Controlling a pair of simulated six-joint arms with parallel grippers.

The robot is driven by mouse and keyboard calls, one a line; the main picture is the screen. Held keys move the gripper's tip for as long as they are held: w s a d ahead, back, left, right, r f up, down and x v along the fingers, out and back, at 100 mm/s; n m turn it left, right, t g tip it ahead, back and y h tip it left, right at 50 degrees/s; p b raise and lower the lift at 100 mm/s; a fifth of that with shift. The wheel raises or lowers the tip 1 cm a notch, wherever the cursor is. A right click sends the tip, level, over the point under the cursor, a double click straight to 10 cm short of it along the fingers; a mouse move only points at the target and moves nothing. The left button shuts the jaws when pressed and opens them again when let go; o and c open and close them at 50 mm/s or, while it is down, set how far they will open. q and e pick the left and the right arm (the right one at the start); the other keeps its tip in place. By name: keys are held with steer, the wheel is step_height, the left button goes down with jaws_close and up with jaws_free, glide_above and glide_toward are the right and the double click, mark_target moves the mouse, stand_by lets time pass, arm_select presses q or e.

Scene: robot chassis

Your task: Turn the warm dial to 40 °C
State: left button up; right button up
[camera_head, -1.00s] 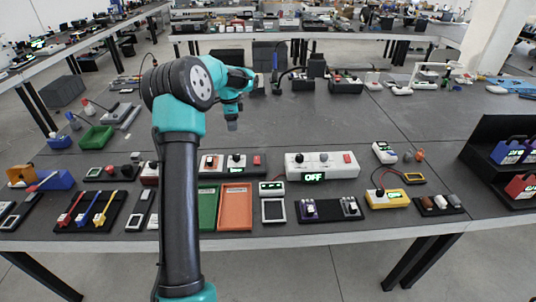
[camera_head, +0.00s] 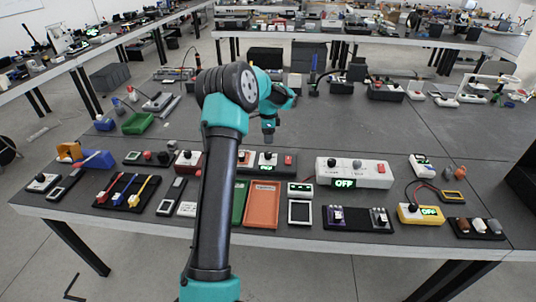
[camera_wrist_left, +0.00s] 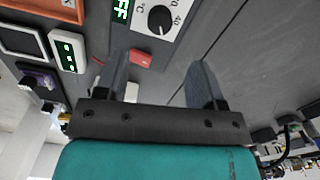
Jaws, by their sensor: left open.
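The black dial (camera_wrist_left: 160,20) sits on a light plate with "40" and "°C" printed beside it in the left wrist view. In the head view this dial (camera_head: 267,156) is on a small box with a green display and a red button (camera_head: 288,160), which also shows in the left wrist view (camera_wrist_left: 140,58). My left gripper (camera_head: 268,137) is above and behind the box, pointing down. In the left wrist view its two fingers (camera_wrist_left: 160,80) are apart with nothing between them. The dial lies beyond the fingertips, untouched. My right gripper is not in view.
An orange tray (camera_head: 262,206) lies in front of the dial box. A white box (camera_head: 372,180) reading OFF stands to its right. A small white display unit (camera_head: 300,189) is nearby. The grey bench behind is mostly clear.

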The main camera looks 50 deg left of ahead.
mark_target(268, 153)
arm_select(q)
step_height(268, 153, down, 10)
steer(key=shift+f, duration=0.15)
stand_by(0.3)
steer(key=c, duration=0.9)
